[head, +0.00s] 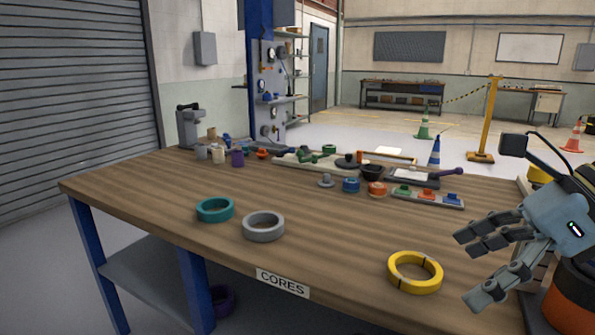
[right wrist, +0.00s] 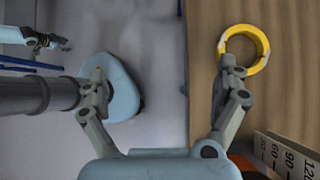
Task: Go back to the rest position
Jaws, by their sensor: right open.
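My right gripper (head: 468,270) is at the right of the head view, by the table's right end, its fingers spread and empty. In the right wrist view its two fingers (right wrist: 162,72) stand wide apart. A yellow ring (head: 415,272) lies flat on the table just left of the fingers, apart from them in the head view. The yellow ring (right wrist: 244,48) shows beyond one fingertip in the right wrist view. My left gripper is outside the head view; what looks like it (right wrist: 42,40) is small at the upper left of the right wrist view, jaws unclear.
A grey ring (head: 263,227) and a teal ring (head: 215,210) lie on the wooden table (head: 330,225), near the CORES label (head: 282,283). Small parts and a tray with coloured pieces (head: 427,197) crowd the back. The table's middle is clear.

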